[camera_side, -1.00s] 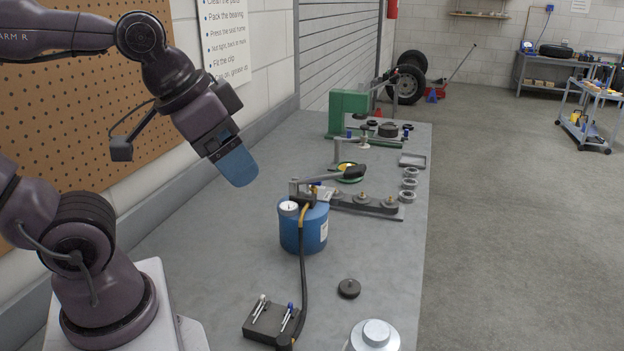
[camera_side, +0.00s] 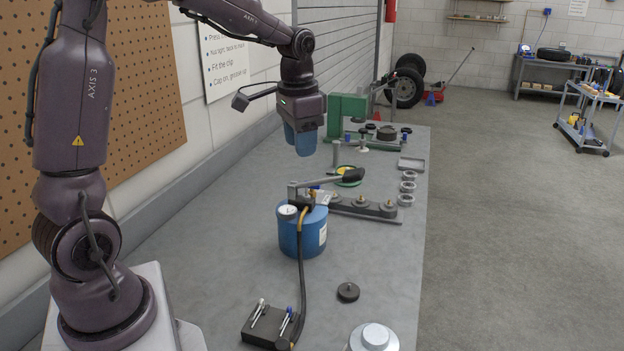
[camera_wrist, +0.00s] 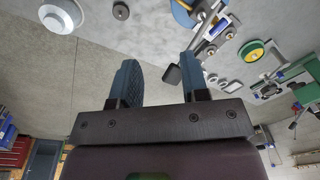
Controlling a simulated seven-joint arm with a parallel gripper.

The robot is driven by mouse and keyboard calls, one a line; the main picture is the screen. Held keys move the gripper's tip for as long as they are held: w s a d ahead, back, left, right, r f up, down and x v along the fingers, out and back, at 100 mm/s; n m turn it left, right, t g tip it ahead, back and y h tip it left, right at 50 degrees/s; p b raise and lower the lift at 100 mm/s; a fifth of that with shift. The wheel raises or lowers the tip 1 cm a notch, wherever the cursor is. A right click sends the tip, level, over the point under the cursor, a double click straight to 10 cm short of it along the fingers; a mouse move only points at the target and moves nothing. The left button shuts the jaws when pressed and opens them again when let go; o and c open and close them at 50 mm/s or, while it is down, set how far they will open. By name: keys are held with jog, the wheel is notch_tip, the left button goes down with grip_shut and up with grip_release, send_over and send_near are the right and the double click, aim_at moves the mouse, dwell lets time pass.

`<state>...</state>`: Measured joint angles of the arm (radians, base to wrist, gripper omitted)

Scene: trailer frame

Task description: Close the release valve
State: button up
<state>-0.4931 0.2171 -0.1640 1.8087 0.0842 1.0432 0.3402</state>
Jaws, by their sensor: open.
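The blue grease pump (camera_side: 290,236) stands upright on the bench, with a white gauge (camera_side: 287,211), a dark hose (camera_side: 302,275) and a metal lever with a black grip (camera_side: 346,176) on top. A small blue part (camera_side: 314,189) shows near the pump head; I cannot tell whether it is the release valve. Part of the blue pump also shows at the top edge of the wrist view (camera_wrist: 183,14). My gripper (camera_side: 304,150) points down above and behind the pump, clear of it. Its two blue fingers are apart and empty in the wrist view (camera_wrist: 158,82).
A tool block (camera_side: 268,326), a black cap (camera_side: 348,292) and a metal canister (camera_side: 374,338) are at the near end. Behind the pump are a bar with round parts (camera_side: 362,209), several rings (camera_side: 407,187), a yellow-green dish (camera_side: 348,170) and a green press (camera_side: 346,108).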

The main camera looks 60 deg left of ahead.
jog(key=w+a+f+m, duration=0.4)
jog(key=w+a+m, duration=0.45)
jog(key=a, duration=0.35)
jog(key=shift+g+h, duration=0.3)
jog(key=shift+h, duration=0.1)
notch_tip(320, 180, down, 12)
jog(key=shift+r, duration=0.1)
jog(key=shift+c, duration=0.2)
grip_shut()
